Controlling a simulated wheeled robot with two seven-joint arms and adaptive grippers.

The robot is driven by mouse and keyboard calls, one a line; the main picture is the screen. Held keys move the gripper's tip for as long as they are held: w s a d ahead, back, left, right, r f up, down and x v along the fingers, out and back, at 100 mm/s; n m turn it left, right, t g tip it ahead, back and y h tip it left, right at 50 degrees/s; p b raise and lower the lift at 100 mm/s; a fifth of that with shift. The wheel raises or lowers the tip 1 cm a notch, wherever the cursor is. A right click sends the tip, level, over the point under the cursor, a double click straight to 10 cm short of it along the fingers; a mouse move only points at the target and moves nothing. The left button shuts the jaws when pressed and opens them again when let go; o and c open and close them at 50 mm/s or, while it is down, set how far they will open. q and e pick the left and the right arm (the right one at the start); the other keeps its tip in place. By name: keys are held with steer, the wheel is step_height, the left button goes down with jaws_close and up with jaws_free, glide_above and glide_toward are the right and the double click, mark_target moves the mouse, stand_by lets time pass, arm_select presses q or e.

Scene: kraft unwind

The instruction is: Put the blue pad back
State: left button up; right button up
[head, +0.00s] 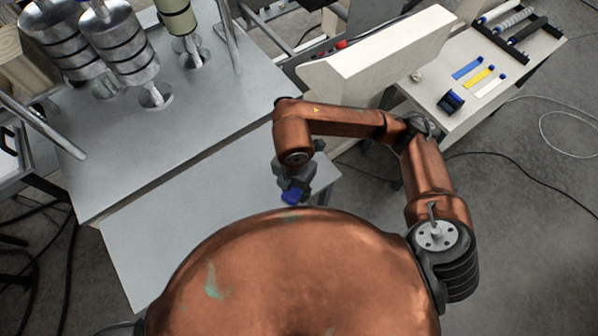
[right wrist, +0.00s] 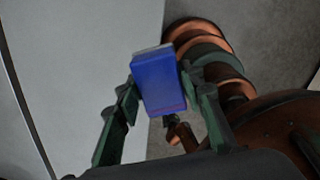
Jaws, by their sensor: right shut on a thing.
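The blue pad (right wrist: 158,82) is a small blue block with a pale grey edge at its top. In the right wrist view it sits between the two fingers of my right gripper (right wrist: 160,92), which is shut on it. In the head view my right gripper (head: 292,186) is at the centre, pointing down, and only a small part of the blue pad (head: 291,198) shows at its tip. The gripper is over or near the right end of the low grey surface, close to my body; its height above it is unclear. My left gripper is not in view.
A side table (head: 530,62) at the upper right holds a blue strip (head: 467,69), a yellow strip (head: 479,77), a white strip (head: 490,87), a dark block with blue (head: 451,103) and rollers. A cream panel (head: 375,58) stands beside it. Metal rolls (head: 122,45) stand at the upper left.

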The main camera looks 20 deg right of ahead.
steer(key=m, duration=0.3)
steer(key=s+a+m, duration=0.1)
steer(key=shift+s+r, duration=0.1)
steer(key=shift+r, duration=0.2)
steer(key=shift+m, duration=0.3)
steer(key=w+d+f+p, duration=0.1)
steer(key=w+f, duration=0.1)
steer(key=w, duration=0.2)
steer(key=w+d+f+p, duration=0.1)
steer(key=w+d+f, duration=0.1)
steer(key=w+f, duration=0.1)
steer(key=w+d+f+p, duration=0.1)
steer(key=w+d+f, duration=0.1)
steer(key=w+f, duration=0.1)
steer(key=shift+w+f, duration=0.2)
steer(key=shift+w, duration=0.6)
steer(key=shift+w+d+f, duration=0.25)
steer(key=shift+w+f, duration=0.25)
steer(key=shift+f, duration=0.2)
step_height(320, 180, down, 2)
steer(key=shift+f+p, duration=0.1)
steer(key=shift+p, duration=0.6)
steer(key=shift+f, duration=0.5)
